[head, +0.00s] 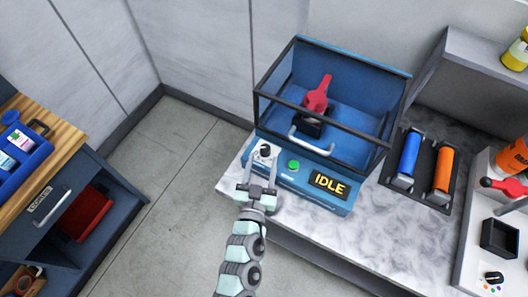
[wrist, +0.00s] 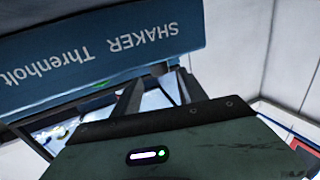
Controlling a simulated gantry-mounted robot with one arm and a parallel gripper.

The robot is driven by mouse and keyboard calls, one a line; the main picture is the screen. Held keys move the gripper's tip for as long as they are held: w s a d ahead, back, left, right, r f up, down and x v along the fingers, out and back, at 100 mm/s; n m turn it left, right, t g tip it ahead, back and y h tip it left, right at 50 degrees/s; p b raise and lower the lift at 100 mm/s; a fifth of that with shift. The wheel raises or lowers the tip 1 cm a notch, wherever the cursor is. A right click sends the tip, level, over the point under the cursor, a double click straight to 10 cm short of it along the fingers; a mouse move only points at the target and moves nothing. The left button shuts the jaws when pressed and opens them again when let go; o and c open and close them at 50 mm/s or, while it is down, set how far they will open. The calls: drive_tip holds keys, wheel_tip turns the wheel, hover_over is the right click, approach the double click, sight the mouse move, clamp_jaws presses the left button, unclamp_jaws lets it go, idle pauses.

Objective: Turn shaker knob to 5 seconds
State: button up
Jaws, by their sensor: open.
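The blue shaker (head: 330,150) stands on the marbled counter, with a clear dark-framed hood over a red-topped item (head: 318,95). Its black knob (head: 265,151) sits on a pale plate at the left of the front panel. A green button (head: 293,166) and a display (head: 329,184) reading "IDLE" are to its right. My gripper (head: 261,165) is open just in front of the knob; I cannot tell whether the fingers touch it. In the wrist view, the shaker's lettered face (wrist: 90,55) is upside down above my fingers (wrist: 155,95). The knob's pointer setting is too small to read.
A silver handle (head: 312,146) projects above the panel. A rack (head: 410,190) with blue and orange rollers stands to the right, beside a white unit (head: 475,245). A wooden-topped cabinet (head: 40,190) is at the left. Open floor (head: 165,190) lies between.

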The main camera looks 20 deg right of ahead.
sight(264, 152)
drive_tip(key=shift+x, duration=1.6)
drive_tip(key=shift+c, duration=0.5)
clamp_jaws()
